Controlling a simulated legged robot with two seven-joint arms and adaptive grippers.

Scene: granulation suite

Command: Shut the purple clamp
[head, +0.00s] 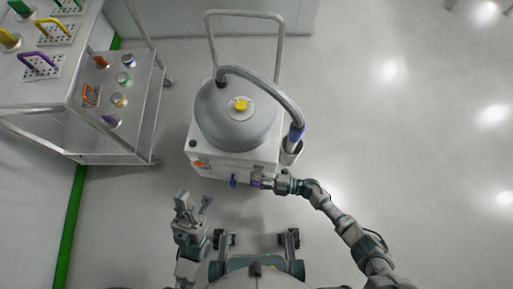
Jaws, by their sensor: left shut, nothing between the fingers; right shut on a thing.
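The purple clamp (256,184) is a small purple part at the front of the white machine (222,168), near its lower right corner. My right gripper (264,184) reaches it from the right and is shut on it. The fingers hide part of the clamp, and I cannot tell whether the clamp itself is shut. My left gripper (193,204) is shut and empty, in front of the machine and to the left of the clamp, touching nothing.
A blue handle (234,181) sits just left of the clamp. A grey hose (270,87) arches from the machine's grey drum (234,115) to its right side. A two-level cart (135,105) with coloured handles stands at left. Floor (400,130) at right is clear.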

